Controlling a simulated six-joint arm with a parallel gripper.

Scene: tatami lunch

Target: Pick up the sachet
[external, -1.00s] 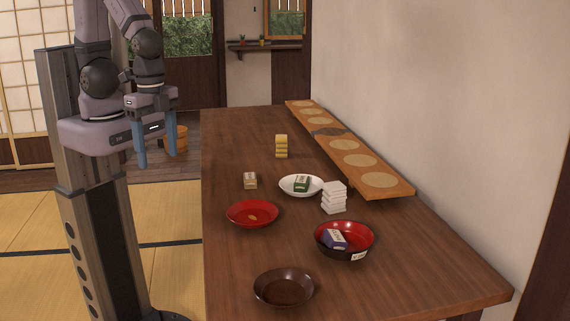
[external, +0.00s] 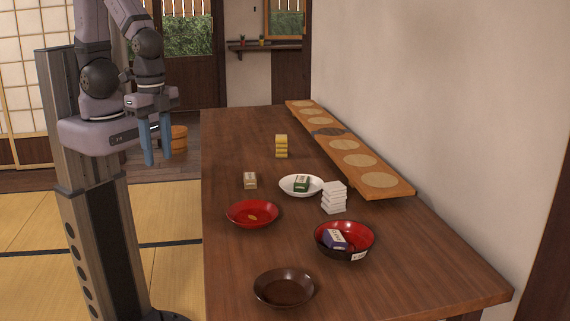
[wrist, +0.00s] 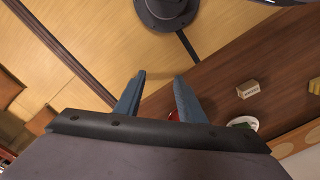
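Several small packets could be the sachet, and I cannot tell which. A beige packet (external: 250,181) stands on the bare table; it also shows in the wrist view (wrist: 247,90). A green-and-white packet (external: 301,184) lies on a white plate (external: 285,190). A purple-and-white packet (external: 335,239) lies in a red-lined dark bowl (external: 358,249). My gripper (external: 158,159) is open and empty, above the floor left of the table and away from all packets. Its two blue fingers stand apart in the wrist view (wrist: 160,78).
The table (external: 225,285) also bears a red dish (external: 240,219), a dark brown bowl (external: 284,290), a white stack (external: 334,197) and a yellow stack (external: 281,146). A long board with round pads (external: 380,180) lies along the wall. The table's left edge is beside my arm.

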